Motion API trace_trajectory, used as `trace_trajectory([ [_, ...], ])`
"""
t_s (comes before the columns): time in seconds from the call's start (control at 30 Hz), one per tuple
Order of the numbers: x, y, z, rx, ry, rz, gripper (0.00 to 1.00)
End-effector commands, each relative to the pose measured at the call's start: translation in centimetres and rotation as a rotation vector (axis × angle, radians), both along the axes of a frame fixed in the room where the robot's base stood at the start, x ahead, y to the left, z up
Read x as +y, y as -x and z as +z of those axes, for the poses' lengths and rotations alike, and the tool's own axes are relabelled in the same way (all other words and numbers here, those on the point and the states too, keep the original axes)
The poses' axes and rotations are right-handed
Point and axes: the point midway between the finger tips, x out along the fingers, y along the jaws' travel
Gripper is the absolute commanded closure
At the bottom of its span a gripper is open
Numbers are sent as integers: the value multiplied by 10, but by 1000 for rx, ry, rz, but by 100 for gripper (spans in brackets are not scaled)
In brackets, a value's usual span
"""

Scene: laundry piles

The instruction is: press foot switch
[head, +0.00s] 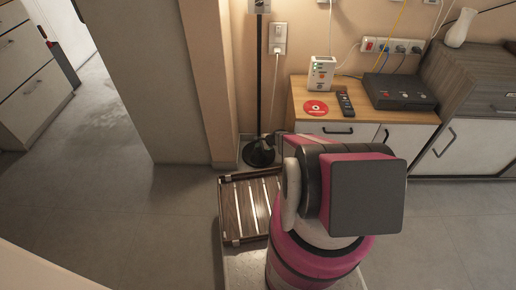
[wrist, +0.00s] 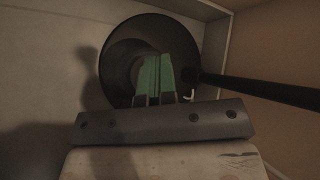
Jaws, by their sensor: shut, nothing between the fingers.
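A black floor lamp stands in the corner by the wall, with a thin upright pole (head: 260,85) and a round base (head: 259,155). In the wrist view the dark round base (wrist: 118,65) is straight ahead, and the pole (wrist: 265,91) runs off to the right. My gripper (wrist: 154,60) is shut and empty, its green-faced fingers together over the middle of the base. I cannot tell whether the fingertips touch it. No foot switch can be made out clearly; the fingers cover part of the base.
A slatted wooden rack (head: 245,210) lies on the floor before the lamp. A cabinet (head: 365,115) with a router (head: 321,73), red disc (head: 316,108), remote (head: 345,104) and black box (head: 399,92) stands right. Open floor (head: 130,205) lies left.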

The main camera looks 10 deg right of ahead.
Motion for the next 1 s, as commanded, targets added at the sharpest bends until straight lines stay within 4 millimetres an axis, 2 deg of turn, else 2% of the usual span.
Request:
trace_trajectory([
  [0.63, 0, 0, 10, 0, 1, -1, 100],
  [1.0, 0, 1, 39, -1, 2, 1, 100],
])
